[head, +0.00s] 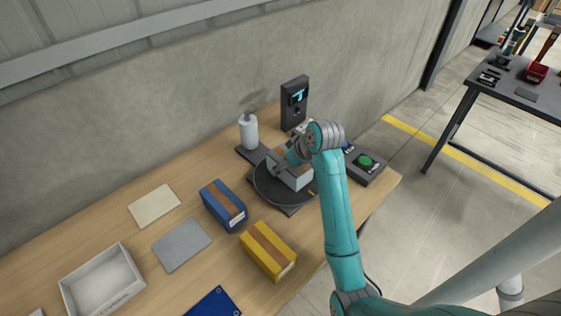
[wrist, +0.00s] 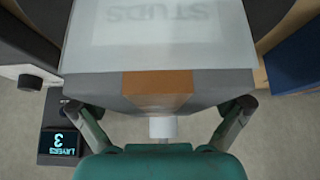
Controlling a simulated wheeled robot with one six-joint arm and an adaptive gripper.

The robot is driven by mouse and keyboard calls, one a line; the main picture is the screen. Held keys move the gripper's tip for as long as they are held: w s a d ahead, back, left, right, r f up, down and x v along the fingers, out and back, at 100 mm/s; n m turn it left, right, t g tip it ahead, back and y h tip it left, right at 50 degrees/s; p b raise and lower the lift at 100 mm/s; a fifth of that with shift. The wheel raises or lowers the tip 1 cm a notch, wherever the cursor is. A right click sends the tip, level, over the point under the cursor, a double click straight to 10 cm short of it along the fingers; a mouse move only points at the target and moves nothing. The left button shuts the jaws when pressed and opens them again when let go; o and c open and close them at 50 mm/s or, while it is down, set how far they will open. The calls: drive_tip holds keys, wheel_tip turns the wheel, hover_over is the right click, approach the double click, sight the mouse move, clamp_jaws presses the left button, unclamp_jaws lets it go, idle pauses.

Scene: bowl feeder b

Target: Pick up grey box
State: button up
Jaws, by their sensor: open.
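The grey box (head: 294,180) sits on a dark round turntable (head: 262,190) near the back of the wooden table. In the wrist view the grey box (wrist: 215,88) fills the upper middle, with a brown tape stripe and a pale label reading "STUDS", upside down or mirrored. My gripper (wrist: 158,108) is open, its fingers spread near the two sides of the box's near end. I cannot tell whether they touch it. In the head view my arm comes from the right and partly hides the box.
A blue box (head: 223,206) and a yellow box (head: 268,250) stand left and in front of the turntable. A white bottle (head: 248,132) and a display device (head: 294,103) stand behind it. A dark unit with a green button (head: 366,161) is right. A white tray (head: 103,282) lies front left.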

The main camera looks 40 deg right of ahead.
drive_tip(key=shift+f, duration=0.1)
drive_tip(key=c, duration=1.7)
